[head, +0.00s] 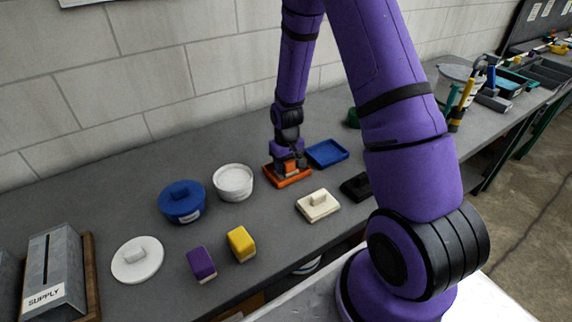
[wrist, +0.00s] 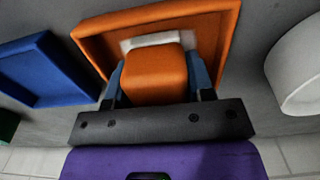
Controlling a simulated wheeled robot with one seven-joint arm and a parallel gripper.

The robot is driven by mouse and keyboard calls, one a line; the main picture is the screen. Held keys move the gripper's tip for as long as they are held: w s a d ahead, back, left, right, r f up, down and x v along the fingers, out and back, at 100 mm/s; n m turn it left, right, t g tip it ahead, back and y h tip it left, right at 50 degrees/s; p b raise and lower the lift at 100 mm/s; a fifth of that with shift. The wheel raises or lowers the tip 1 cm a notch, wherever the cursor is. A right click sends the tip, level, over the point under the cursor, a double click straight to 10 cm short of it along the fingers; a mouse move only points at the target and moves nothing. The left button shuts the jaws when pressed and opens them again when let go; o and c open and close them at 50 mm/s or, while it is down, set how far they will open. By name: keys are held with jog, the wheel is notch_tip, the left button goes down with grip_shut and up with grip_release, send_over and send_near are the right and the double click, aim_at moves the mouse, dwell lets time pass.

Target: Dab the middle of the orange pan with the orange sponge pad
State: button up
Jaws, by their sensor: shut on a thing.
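The orange pan (head: 273,179) is a shallow tray on the grey bench, and it fills the top middle of the wrist view (wrist: 214,20). My gripper (head: 290,166) is over the pan, pointing down. It is shut on the orange sponge pad (wrist: 156,75), with one blue finger on each side of it. A pale whitish layer (wrist: 150,41) shows at the pad's far edge, inside the pan. The pad is over or in the pan's middle area; I cannot tell whether it touches the pan floor.
A blue tray (head: 327,153) lies right of the orange pan, and a white round tub (head: 233,182) stands to its left. A cream lidded block (head: 318,205) and a black one (head: 356,187) lie in front. Yellow (head: 241,243) and purple (head: 201,264) pads, a blue pot (head: 181,203) and a white lid (head: 137,262) are farther left.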

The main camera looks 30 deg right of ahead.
jog(key=shift+r, duration=4)
